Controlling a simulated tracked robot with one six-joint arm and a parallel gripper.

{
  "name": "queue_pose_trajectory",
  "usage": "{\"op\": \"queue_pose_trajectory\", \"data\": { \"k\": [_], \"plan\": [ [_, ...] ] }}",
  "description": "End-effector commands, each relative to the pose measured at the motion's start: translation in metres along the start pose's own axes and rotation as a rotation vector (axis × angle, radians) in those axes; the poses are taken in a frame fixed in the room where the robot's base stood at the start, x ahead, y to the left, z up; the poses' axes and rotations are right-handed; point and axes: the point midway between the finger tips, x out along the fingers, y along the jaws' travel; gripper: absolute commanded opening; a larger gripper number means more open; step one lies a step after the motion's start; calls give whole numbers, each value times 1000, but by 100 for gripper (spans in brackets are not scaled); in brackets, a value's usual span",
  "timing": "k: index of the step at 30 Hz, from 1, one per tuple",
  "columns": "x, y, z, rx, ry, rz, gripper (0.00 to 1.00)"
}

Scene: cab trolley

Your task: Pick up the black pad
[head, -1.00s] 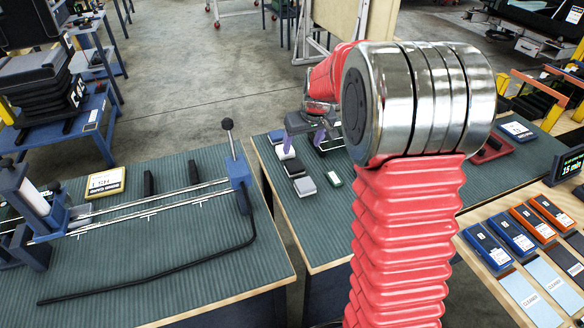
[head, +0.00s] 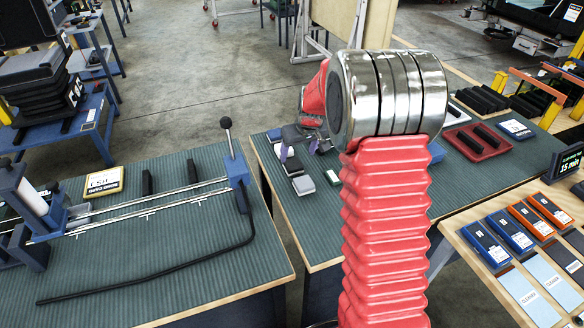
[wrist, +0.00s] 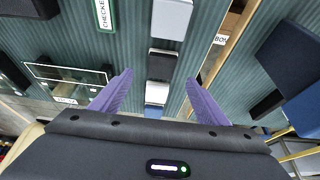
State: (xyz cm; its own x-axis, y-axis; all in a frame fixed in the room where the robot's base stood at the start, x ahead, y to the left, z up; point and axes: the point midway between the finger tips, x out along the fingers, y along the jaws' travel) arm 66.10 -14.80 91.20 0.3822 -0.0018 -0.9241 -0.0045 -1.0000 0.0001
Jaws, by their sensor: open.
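A small black pad (wrist: 162,65) lies on the green ribbed bench mat, between a light grey pad and a white one in the wrist view. In the head view it is the dark-topped pad (head: 293,167) in the short row at the middle bench's left side. My gripper (wrist: 158,80) is open, with its two purple fingers apart and nothing held between them. The fingers appear on either side of the row in the wrist view. In the head view my gripper (head: 299,149) is over the far end of the row; the height gap is hard to judge.
The light grey pad (wrist: 172,18) is close to the black one, as is the white pad (wrist: 157,93). A clear-topped frame (wrist: 67,78) lies left of the fingers. A red tray (head: 478,142) with black blocks is farther right. The left bench (head: 150,265) has a rail fixture.

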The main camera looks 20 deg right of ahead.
Motion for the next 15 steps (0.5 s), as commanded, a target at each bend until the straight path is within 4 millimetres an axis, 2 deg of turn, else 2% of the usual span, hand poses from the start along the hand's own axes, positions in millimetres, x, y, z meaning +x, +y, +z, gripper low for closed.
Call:
{"op": "queue_pose_trajectory", "data": {
  "k": [3, 6, 15],
  "plan": [
    [15, 0, 0, 0, -1, -1, 69],
    [20, 0, 0, 0, 0, 0, 69],
    [21, -1, 0, -1, 0, 0, 69]
  ]
}}
